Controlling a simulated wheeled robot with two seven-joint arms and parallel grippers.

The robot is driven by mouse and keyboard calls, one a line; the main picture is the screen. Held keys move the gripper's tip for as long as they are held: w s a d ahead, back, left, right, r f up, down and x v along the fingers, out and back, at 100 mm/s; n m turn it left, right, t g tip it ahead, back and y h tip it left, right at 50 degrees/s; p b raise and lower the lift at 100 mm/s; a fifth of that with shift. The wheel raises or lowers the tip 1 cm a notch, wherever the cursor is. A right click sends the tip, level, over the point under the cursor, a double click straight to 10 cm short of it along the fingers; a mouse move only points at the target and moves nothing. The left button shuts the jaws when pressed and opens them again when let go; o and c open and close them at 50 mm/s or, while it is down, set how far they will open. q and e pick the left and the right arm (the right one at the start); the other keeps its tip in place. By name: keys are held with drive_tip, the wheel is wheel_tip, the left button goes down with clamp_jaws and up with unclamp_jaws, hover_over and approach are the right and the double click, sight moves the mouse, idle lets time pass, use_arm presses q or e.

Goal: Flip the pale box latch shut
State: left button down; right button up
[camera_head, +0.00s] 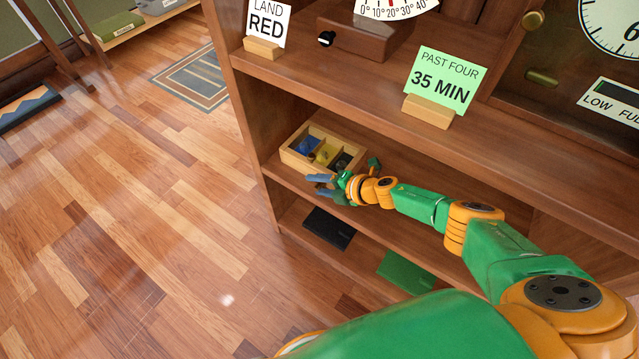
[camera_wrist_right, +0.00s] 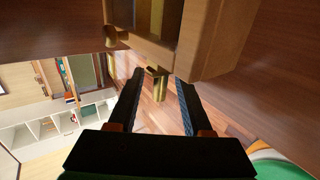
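The pale box (camera_head: 291,158) is an open wooden box with compartments, on the middle shelf. It also shows at the top of the right wrist view (camera_wrist_right: 205,45). A brass latch-like piece (camera_wrist_right: 157,84) hangs from its near side, between the tips of my right gripper (camera_wrist_right: 160,78). I cannot tell whether the fingers touch it. The latch cannot be made out in the head view. There, my right gripper (camera_head: 320,184) is beside the box's front right side, with its fingers spread apart. My left gripper is not in view.
The box holds blue and yellow items. The shelf above (camera_head: 330,82) carries a green sign (camera_head: 446,80) and a "LAND RED" sign (camera_head: 268,22). A dark flat item (camera_head: 328,228) and a green one (camera_head: 405,271) lie on the shelf below. Open floor lies left.

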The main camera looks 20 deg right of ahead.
drive_tip(key=shift+r, duration=0.1)
drive_tip(key=p+v, duration=0.5)
drive_tip(key=v, duration=0.1)
drive_tip(key=shift+s+d+r+p, duration=0.15)
drive_tip(key=shift+s+r+p, duration=0.05)
drive_tip(key=shift+r+p, duration=0.1)
drive_tip(key=shift+s+d, duration=0.15)
drive_tip(key=shift+s, duration=0.1)
drive_tip(key=shift+f, duration=0.1)
